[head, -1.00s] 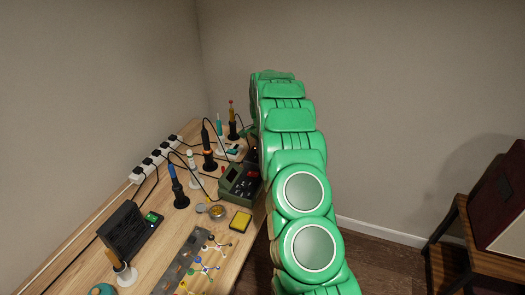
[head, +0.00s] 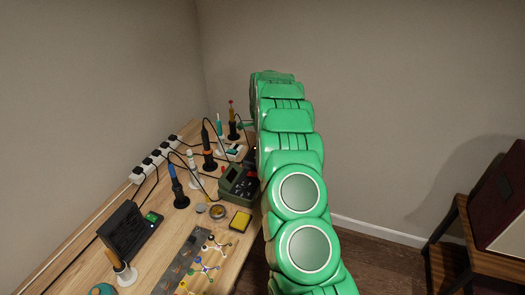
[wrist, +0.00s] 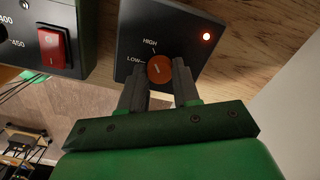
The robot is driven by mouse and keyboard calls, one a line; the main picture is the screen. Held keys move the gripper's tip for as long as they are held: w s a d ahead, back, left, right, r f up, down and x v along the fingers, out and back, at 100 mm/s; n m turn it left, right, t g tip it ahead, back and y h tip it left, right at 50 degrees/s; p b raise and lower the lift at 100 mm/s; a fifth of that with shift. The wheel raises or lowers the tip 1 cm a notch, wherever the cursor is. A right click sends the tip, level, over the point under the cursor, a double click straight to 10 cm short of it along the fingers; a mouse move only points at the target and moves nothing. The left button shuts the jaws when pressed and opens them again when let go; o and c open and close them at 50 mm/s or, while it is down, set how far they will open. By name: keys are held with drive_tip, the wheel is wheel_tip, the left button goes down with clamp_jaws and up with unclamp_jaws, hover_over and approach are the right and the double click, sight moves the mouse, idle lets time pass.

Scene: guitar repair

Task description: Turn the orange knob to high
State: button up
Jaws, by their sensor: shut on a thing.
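The orange knob (wrist: 160,66) is on a dark panel (wrist: 185,35) in the wrist view, with the labels HIGH above it and LOW to its left. A small pale mark shows on the knob's face; I cannot tell clearly which label it points to. My gripper (wrist: 159,78) has one finger on each side of the knob and is shut on it. In the head view my green arm hides the knob and the gripper.
A box with a red rocker switch (wrist: 54,47) is at the left. In the head view the wooden bench (head: 232,262) holds soldering irons in stands, a green station (head: 238,185), a yellow sponge (head: 241,221) and a power strip (head: 155,160).

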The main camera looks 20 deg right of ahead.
idle(0.4)
drive_tip(key=o, duration=1.1)
drive_tip(key=shift+c, duration=0.2)
drive_tip(key=shift+r, duration=0.1)
wheel_tip(320, 180, up, 7)
drive_tip(key=shift+r, duration=0.3)
